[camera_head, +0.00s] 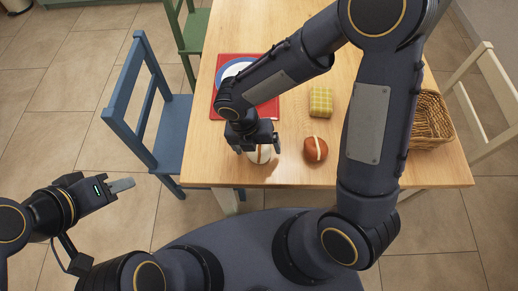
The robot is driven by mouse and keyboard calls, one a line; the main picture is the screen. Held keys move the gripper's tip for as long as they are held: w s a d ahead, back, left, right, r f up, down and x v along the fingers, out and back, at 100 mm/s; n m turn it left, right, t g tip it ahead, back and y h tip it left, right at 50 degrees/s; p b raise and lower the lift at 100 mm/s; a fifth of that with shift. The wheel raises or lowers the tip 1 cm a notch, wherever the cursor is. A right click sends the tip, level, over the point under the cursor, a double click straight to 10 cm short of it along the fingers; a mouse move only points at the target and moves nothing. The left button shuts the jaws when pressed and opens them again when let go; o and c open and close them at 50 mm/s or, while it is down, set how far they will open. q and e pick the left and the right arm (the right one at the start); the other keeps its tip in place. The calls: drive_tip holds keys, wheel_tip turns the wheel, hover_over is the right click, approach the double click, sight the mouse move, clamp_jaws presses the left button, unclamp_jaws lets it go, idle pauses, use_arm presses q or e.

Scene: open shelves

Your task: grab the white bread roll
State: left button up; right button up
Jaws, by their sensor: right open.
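The white bread roll (260,155) lies near the front edge of the wooden table, partly hidden by my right gripper. My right gripper (256,149) points down over the roll with its fingers apart, one towards each side of it. I cannot tell whether the fingers touch the roll. My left gripper (122,185) is away from the table at the left, over the floor. It is seen from the side, and its fingers look like one grey piece.
A brown roll (315,149) lies close to the right of the white one. A yellow checked item (320,101) sits behind it. A wicker basket (432,118) stands at the right. A blue-rimmed plate (233,67) rests on a red mat (225,105). A blue chair (125,88) stands at the left.

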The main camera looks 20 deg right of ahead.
drive_tip(key=shift+f, duration=0.2)
drive_tip(key=c, duration=1.1)
drive_tip(key=shift+r, duration=0.1)
